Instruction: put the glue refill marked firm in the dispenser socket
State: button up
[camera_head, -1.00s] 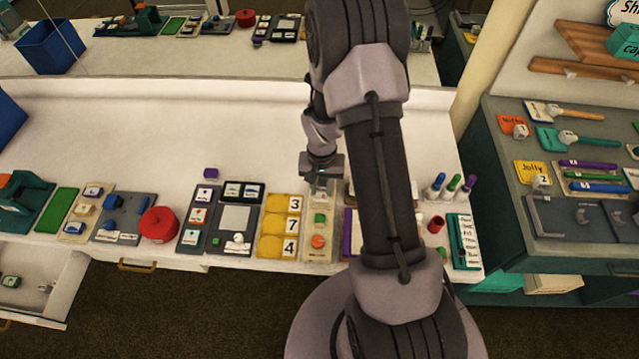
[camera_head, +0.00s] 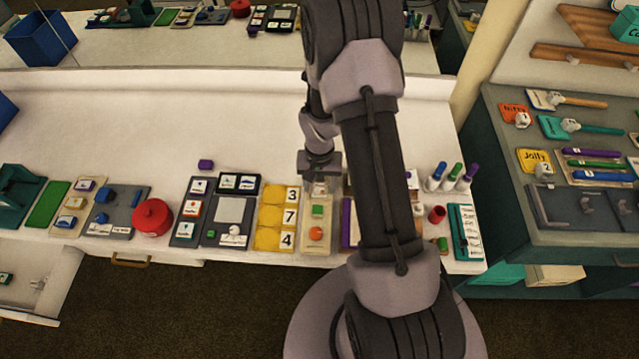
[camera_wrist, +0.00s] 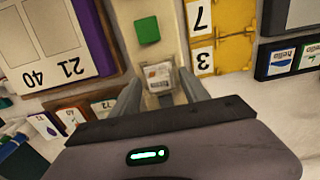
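My gripper (camera_head: 321,185) is low over the far end of a narrow cream board (camera_head: 307,246). In the wrist view its two fingers (camera_wrist: 160,88) stand apart, one on each side of a small block with a pale printed label (camera_wrist: 159,74). The label is too small to read, and I cannot tell whether the fingers touch the block. The green block also shows in the wrist view (camera_wrist: 147,30). I cannot make out a marking "firm" or which thing is the dispenser socket.
A yellow board with numbers (camera_head: 270,218) is just left of the cream board. A purple-edged panel (camera_wrist: 82,20) is on its other side. Further left are a red pot (camera_head: 152,217) and an open drawer (camera_head: 40,285). The back of the counter (camera_head: 200,115) is clear.

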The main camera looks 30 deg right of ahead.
jog(key=shift+r, duration=0.15)
notch_tip(320, 180, up, 17)
jog(key=p, duration=0.4)
jog(key=shift+p, duration=0.35)
jog(key=shift+r, duration=0.1)
